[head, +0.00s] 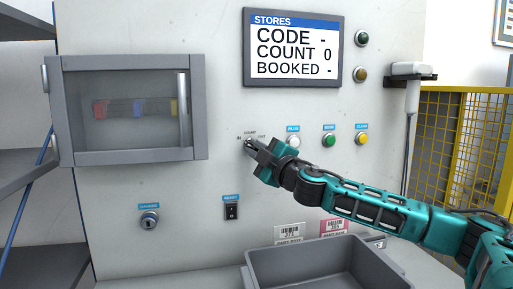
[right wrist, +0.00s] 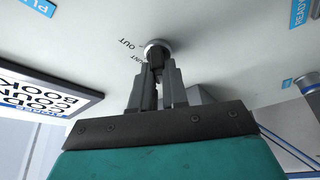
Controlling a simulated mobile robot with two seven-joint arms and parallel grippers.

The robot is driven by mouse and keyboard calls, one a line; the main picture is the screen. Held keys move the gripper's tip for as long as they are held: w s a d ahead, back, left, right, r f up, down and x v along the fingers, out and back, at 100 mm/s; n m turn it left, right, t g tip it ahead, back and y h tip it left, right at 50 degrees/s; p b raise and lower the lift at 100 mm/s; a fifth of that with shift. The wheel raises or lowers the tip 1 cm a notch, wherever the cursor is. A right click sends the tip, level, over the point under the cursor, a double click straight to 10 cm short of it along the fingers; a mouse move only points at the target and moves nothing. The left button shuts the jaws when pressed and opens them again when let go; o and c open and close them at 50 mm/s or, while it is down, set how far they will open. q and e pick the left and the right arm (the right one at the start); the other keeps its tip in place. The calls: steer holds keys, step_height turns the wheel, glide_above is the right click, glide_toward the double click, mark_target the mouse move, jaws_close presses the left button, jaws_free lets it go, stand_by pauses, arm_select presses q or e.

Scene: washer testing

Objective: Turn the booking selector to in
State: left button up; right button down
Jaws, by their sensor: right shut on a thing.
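The booking selector (head: 249,141) is a small round knob on the pale panel, with the words IN, COUNT and OUT around it. In the right wrist view, the selector (right wrist: 156,46) has a metal collar and a dark handle. My right gripper (head: 253,147) is at the knob, and in the right wrist view its fingers (right wrist: 158,72) are shut on the handle. The fingers hide much of the handle, so I cannot tell which word it points to. The IN label is hidden in the wrist view. My left gripper is in neither view.
The STORES screen (head: 293,50) reads CODE -, COUNT 0, BOOKED -. White, green and yellow buttons (head: 329,140) sit right of the selector. A windowed box (head: 130,157) is at left. A black rocker switch (head: 231,211) and a grey bin (head: 262,281) are below.

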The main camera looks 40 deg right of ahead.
stand_by(0.3)
steer(key=c, duration=1.1)
jaws_free()
steer(key=shift+c, duration=0.2)
steer(key=shift+b+v, duration=1.3)
steer(key=shift+b, duration=0.05)
steer(key=shift+s+a+p, duration=0.1)
steer(key=shift+s+p, duration=0.1)
steer(key=shift+p, duration=0.15)
steer(key=shift+s+a+f+p, duration=0.1)
steer(key=shift+s+p, duration=0.4)
steer(key=shift+s, duration=0.15)
steer(key=p, duration=0.2)
glide_toward(253, 147)
steer(key=shift+v, duration=2.15)
